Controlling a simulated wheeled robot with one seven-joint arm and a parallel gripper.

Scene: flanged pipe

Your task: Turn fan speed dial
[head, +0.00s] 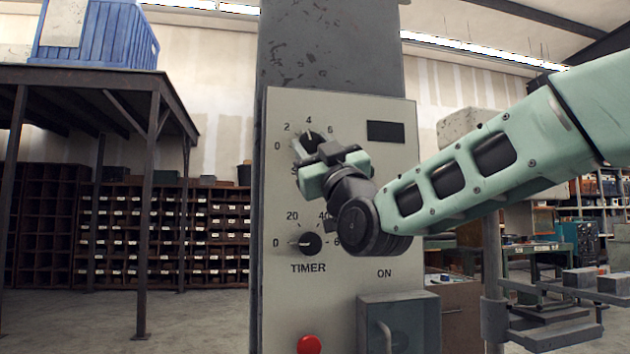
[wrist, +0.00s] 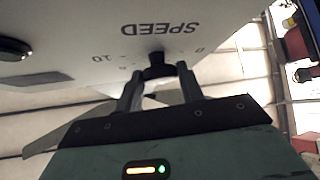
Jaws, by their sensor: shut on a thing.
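The speed dial (head: 308,141) is a dark knob with a pale pointer on the upper part of the light grey control panel (head: 345,270). Its pointer is directed up, close to the 4 mark. My gripper (head: 318,152) is at the dial and covers its lower right side and most of the label below it. In the wrist view the dark knob (wrist: 156,64) sits between the two fingertips, under the upside-down word SPEED. My gripper (wrist: 159,75) is shut on it. The dial's right-hand numbers are partly hidden.
A timer dial (head: 310,243) sits below, its pointer near 0. A red button (head: 309,344) and a grey box with a handle (head: 400,322) are lower on the panel. A dark table (head: 90,76) bearing a blue crate (head: 95,40) stands left. Floor between is clear.

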